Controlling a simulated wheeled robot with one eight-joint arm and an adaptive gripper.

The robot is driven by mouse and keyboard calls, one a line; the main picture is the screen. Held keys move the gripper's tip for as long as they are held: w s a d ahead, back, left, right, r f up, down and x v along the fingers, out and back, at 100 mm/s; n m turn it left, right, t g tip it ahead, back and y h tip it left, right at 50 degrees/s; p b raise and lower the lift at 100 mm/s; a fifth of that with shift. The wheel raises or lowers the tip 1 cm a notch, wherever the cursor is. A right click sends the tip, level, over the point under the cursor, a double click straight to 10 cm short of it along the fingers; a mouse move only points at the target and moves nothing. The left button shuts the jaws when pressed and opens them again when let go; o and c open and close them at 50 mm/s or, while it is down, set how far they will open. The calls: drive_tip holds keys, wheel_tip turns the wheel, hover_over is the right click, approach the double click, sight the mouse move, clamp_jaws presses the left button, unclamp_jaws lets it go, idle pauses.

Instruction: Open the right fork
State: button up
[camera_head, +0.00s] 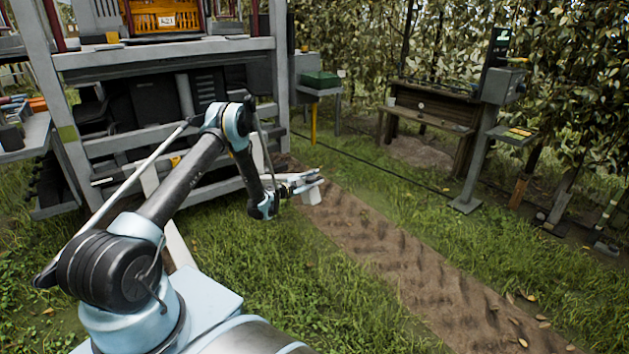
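My arm reaches out from the lower left, and my gripper (307,184) is at its end, pointing right over the edge of the dirt track. Pale finger parts show, but they are too small to tell whether they are open or shut. I see nothing held in it. I cannot pick out a part that is clearly the right fork. The large grey metal frame (283,85) stands behind my arm, with pale horizontal bars (215,188) low on it. My arm hides part of these bars.
An orange crate (165,17) sits high on the frame. A green box (320,79) rests on a small stand. A wooden bench (425,118) and a grey post with a box (480,150) stand at right. The dirt track (400,262) and grass ahead are clear.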

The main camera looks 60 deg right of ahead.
drive_tip(key=shift+s+a, duration=0.1)
drive_tip(key=shift+s, duration=0.05)
drive_tip(key=v, duration=0.7)
drive_tip(key=shift+w, duration=0.3)
drive_tip(key=shift+a, duration=0.15)
